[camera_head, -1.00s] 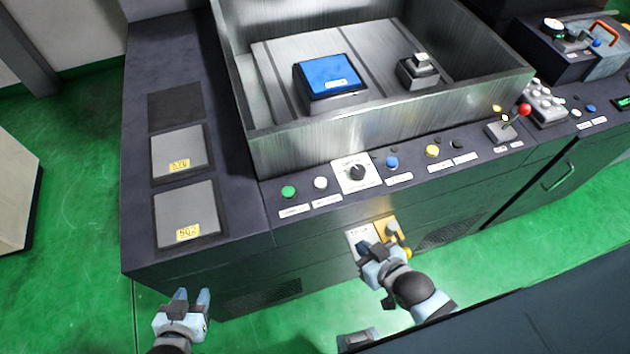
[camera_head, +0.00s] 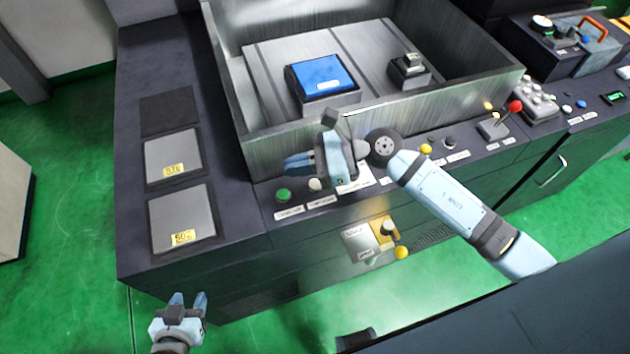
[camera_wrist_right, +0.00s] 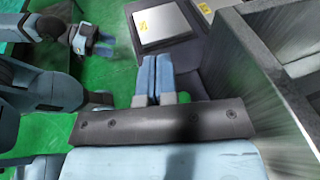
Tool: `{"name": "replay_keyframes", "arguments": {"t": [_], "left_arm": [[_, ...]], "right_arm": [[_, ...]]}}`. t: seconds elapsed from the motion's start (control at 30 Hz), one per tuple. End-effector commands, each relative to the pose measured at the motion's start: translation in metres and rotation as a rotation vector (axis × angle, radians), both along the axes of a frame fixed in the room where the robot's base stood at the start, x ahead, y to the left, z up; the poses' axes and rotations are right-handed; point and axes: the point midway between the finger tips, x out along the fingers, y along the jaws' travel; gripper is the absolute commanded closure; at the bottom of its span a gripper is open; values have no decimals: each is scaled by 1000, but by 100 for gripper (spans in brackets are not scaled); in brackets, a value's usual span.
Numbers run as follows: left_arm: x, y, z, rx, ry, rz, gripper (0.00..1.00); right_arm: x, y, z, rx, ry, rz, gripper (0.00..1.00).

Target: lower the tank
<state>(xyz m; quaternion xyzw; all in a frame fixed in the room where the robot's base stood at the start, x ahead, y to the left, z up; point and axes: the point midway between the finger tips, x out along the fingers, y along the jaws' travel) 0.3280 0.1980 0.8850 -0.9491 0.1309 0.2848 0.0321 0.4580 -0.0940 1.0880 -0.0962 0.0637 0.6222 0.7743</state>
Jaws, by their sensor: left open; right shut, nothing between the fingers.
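The metal tank (camera_head: 400,112) is an open-topped steel box with its walls standing above the machine top. Its wall also shows in the right wrist view (camera_wrist_right: 270,60). My right gripper (camera_head: 290,163) is shut and empty, above the front control panel close to the tank's front wall, pointing left. In the right wrist view its fingers (camera_wrist_right: 152,75) lie together over the dark panel edge. The green button (camera_head: 283,195) is just below its fingertips. My left gripper (camera_head: 187,300) is open and empty in front of the machine.
A blue block (camera_head: 323,75) and a small grey fixture (camera_head: 408,68) sit inside the tank. A yellow button (camera_head: 425,149) and a red-knobbed lever (camera_head: 515,106) are on the panel. A yellow-plated switch (camera_head: 386,232) is on the front face. Tagged plates (camera_head: 181,217) lie left.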

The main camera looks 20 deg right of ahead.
Motion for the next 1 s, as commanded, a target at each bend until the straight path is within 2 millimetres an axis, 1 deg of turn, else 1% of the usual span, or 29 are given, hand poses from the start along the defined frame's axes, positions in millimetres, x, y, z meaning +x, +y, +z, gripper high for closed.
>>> {"name": "replay_keyframes", "arguments": {"t": [0.03, 0.1, 0.2, 0.3, 0.4, 0.77, 0.87, 1.0], "left_arm": [[0, 0, 0, 0, 0, 0, 57], [0, 0, 0, 0, 0, 0, 57], [0, 0, 0, 0, 0, 0, 57], [0, 0, 0, 0, 0, 0, 57], [0, 0, 0, -1, 0, -1, 57], [0, -1, -1, -1, 0, -2, 57], [-1, -1, -2, -1, 1, -2, 57], [-1, -2, -7, -2, 3, -2, 57]], "right_arm": [[8, -7, -4, -151, -127, 65, 100], [17, -19, -12, -339, -272, 146, 100], [29, -37, -19, -534, -402, 229, 100], [36, -48, -22, -639, -465, 273, 100], [38, -52, -23, -675, -484, 288, 100], [38, -51, -25, -671, -482, 286, 100], [38, -51, -29, -670, -481, 286, 100], [37, -51, -41, -670, -478, 286, 100]]}}
